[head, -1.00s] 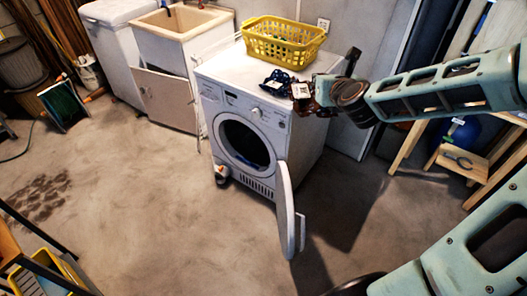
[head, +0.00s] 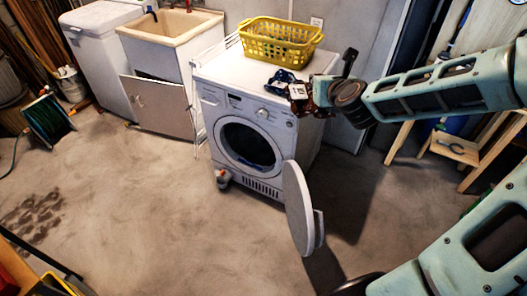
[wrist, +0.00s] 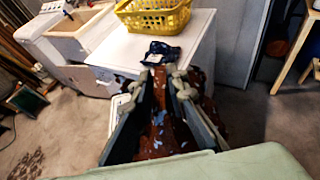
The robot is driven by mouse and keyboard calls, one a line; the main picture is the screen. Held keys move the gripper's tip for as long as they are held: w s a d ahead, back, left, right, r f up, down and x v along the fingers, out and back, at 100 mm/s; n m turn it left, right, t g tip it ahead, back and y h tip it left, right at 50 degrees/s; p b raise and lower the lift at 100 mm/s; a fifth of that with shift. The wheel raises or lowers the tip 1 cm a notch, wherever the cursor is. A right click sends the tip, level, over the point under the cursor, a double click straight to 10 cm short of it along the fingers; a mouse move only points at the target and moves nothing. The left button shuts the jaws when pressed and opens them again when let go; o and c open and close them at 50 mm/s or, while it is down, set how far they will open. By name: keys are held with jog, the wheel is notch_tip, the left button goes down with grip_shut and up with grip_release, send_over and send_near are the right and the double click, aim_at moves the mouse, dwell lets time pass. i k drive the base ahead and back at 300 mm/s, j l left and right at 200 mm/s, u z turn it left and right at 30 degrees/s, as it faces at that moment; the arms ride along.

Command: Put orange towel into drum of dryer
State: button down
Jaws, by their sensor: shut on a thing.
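The white dryer (head: 216,119) stands in the middle of the head view with its round door (head: 297,208) swung open to the right. Its dark drum (head: 248,145) faces forward, with something bluish low inside. My gripper (head: 300,98) is above the dryer's front right top edge, higher than the drum. It is shut on a rusty orange-brown cloth with pale spots, the orange towel (wrist: 160,135), which shows between the fingers in the wrist view. The towel hangs beside the gripper in the head view (head: 320,108) and is mostly hidden there.
A dark blue patterned cloth (head: 284,77) lies at the dryer's top edge, just past my fingertips. A yellow basket (head: 280,44) stands on the dryer top. A sink cabinet (head: 160,100) is to the left, a wooden shelf (head: 455,147) to the right. The floor in front is open.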

aim_at(265, 150)
jog(key=i+j+z, duration=0.15)
jog(key=j, duration=0.5)
jog(key=i+j+z, duration=0.1)
jog(key=j, duration=0.2)
jog(key=i+j+z, duration=0.1)
jog(key=j, duration=0.2)
jog(key=i+j+z, duration=0.1)
jog(key=j, duration=0.25)
jog(key=i+j+z, duration=0.1)
jog(key=i+j, duration=0.15)
jog(key=i+j+z, duration=0.1)
jog(key=j, duration=0.35)
jog(key=i+j+z, duration=0.1)
jog(key=j, duration=0.25)
jog(key=i+j+z, duration=0.1)
jog(key=j, duration=0.3)
jog(key=i+j+z, duration=0.1)
jog(key=j, duration=0.3)
jog(key=i+j+z, duration=0.1)
jog(key=j, duration=1.6)
jog(key=z, duration=0.05)
